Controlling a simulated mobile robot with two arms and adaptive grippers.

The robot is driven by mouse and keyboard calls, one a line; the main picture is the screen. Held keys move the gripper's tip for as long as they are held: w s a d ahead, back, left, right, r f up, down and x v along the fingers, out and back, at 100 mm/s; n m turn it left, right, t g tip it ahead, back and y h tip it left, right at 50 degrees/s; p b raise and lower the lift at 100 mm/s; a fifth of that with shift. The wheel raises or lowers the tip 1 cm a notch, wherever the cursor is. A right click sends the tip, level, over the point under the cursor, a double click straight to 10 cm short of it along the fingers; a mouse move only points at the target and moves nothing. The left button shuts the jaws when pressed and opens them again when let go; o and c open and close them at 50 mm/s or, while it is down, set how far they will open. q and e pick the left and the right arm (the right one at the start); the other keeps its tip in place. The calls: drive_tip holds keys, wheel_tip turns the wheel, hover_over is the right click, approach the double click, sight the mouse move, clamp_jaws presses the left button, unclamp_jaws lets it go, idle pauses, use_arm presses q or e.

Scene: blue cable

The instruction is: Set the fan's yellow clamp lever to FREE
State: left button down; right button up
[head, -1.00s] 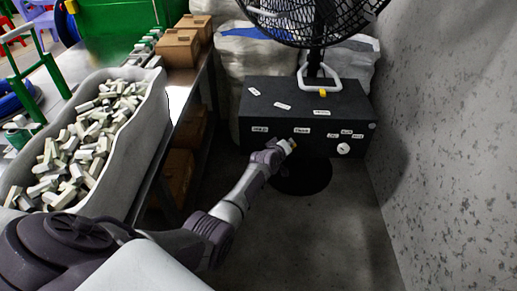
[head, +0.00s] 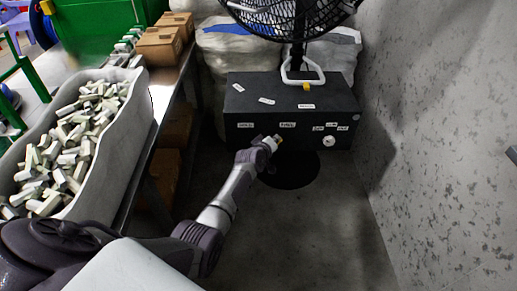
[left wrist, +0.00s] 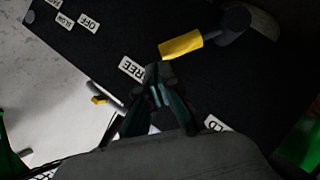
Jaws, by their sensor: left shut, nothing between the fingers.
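The yellow clamp lever (left wrist: 181,46) sits on a dark pivot (left wrist: 235,20) on the black box. In the left wrist view it points from the pivot toward the FREE label (left wrist: 131,67). A second label ending in "LD" (left wrist: 215,123) lies lower right, partly hidden by my gripper. My left gripper (left wrist: 158,84) is shut and empty, close below the lever's tip; I cannot tell whether they touch. In the head view the left gripper (head: 273,141) is at the front of the black box (head: 298,98), under the fan (head: 290,15), and mostly hides the lever.
A white handle (head: 303,75) with a small yellow part stands on the box. A round white knob (head: 356,142) is at the box's right. A grey bin (head: 142,120) of blocks stands left. A speckled wall (head: 440,140) bounds the right. Floor in front of the box is clear.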

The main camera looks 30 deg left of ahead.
use_arm(q)
drive_tip(key=v, duration=1)
drive_tip(key=shift+s, duration=0.2)
